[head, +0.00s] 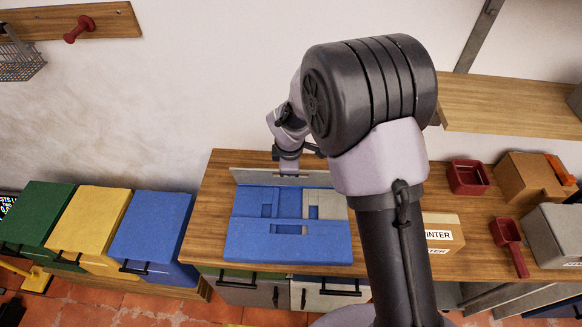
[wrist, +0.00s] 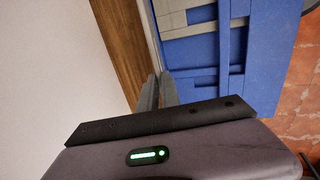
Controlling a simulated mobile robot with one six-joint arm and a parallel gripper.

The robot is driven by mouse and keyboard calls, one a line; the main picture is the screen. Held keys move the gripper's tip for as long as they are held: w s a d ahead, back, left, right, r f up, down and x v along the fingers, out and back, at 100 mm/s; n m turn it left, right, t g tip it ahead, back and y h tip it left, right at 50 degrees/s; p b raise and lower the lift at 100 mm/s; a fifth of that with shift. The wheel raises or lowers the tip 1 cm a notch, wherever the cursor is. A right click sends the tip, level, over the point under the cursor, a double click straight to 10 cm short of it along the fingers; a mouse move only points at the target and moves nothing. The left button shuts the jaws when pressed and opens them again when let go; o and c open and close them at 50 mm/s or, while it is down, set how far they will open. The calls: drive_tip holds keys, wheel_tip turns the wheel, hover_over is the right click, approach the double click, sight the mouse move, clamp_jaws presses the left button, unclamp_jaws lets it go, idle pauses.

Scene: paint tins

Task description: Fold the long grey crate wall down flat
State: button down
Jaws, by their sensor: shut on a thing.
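The blue crate (head: 290,245) lies on the wooden bench with its blue walls folded low. Its long grey wall (head: 250,176) stands upright along the back edge, near the white room wall. In the wrist view the grey wall (wrist: 153,45) shows as a thin strip seen from above. A smaller grey panel (head: 332,206) lies flat at the crate's right side. My gripper (head: 289,173) is at the middle of the grey wall's top edge, shut on it. In the wrist view my gripper's fingers (wrist: 158,92) sit either side of the strip; their tips are hard to see.
Left of the bench stand a blue bin (head: 153,228), a yellow bin (head: 90,220) and a green bin (head: 45,212). On the bench's right are a cardboard box (head: 440,235), a red tray (head: 467,177) and a red scoop (head: 508,240). A wooden shelf (head: 510,105) overhangs the back right.

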drive_tip(key=s+f+b, duration=0.1)
drive_tip(key=s+f, duration=0.1)
drive_tip(key=s+f+b, duration=0.2)
drive_tip(key=s, duration=0.1)
drive_tip(key=s+f+b, duration=0.1)
drive_tip(key=s+b, duration=0.1)
drive_tip(key=shift+s+f, duration=0.35)
drive_tip(key=shift+f, duration=0.05)
drive_tip(key=shift+s+f+b, duration=0.55)
drive_tip(key=shift+f+b, duration=0.3)
drive_tip(key=shift+b, duration=0.15)
drive_tip(key=c, duration=1.6)
unclamp_jaws()
drive_tip(key=shift+o, duration=0.2)
drive_tip(key=shift+r, duration=0.1)
drive_tip(key=p+v, duration=0.7)
drive_tip(key=v, duration=1)
drive_tip(key=shift+r, duration=0.25)
drive_tip(key=shift+w, duration=0.1)
